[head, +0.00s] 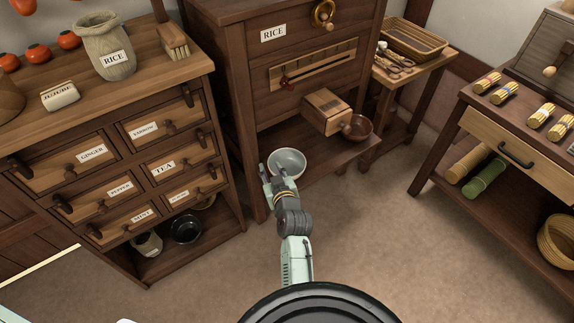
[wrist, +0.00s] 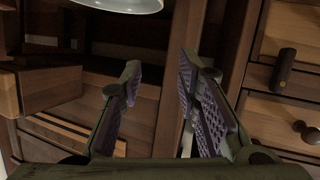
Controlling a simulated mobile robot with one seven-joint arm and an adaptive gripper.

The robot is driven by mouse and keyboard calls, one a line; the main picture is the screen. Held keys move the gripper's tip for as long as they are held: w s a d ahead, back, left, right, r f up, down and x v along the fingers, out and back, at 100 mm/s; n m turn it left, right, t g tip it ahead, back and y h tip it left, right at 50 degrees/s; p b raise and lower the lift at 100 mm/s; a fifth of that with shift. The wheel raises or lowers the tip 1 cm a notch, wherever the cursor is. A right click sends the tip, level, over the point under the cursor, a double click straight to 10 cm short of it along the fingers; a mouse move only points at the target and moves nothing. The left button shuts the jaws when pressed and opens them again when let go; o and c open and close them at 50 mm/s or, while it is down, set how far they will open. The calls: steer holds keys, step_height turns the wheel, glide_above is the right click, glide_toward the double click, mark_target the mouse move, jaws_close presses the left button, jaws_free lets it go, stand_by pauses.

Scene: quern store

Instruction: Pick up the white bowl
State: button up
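The white bowl (head: 289,160) sits on the low shelf of the tall rice cabinet, near its left front corner. Its pale rim also shows at the top edge of the wrist view (wrist: 128,4), cut off by the frame. My gripper (head: 278,180) is at the near left side of the bowl in the head view and hides part of its near edge. In the wrist view my gripper (wrist: 160,66) is open, with nothing between its fingers. The bowl lies beyond the fingertips there, above the left finger. Whether a finger touches the bowl cannot be told.
A brown bowl (head: 358,128) stands right of the white bowl, by a wooden box spout (head: 327,111) that juts out above the shelf. The labelled drawer cabinet (head: 120,167) stands close on the left, with a dark bowl (head: 186,229) below.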

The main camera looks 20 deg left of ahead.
mark_target(269, 165)
steer(key=shift+g, duration=0.4)
steer(key=f, duration=0.2)
steer(key=w+f, duration=0.2)
steer(key=f, duration=0.1)
steer(key=shift+a+f+p, duration=0.3)
steer(key=shift+a, duration=0.1)
steer(key=shift+d+p+x, duration=0.15)
steer(key=shift+p+x, duration=0.15)
steer(key=shift+x, duration=1.25)
steer(key=shift+d+p+x, duration=0.2)
steer(key=shift+p+x, duration=0.1)
steer(key=shift+x, duration=1.3)
steer(key=shift+w+f, duration=0.1)
steer(key=shift+w, duration=0.05)
steer(key=shift+c, duration=0.5)
jaws_close()
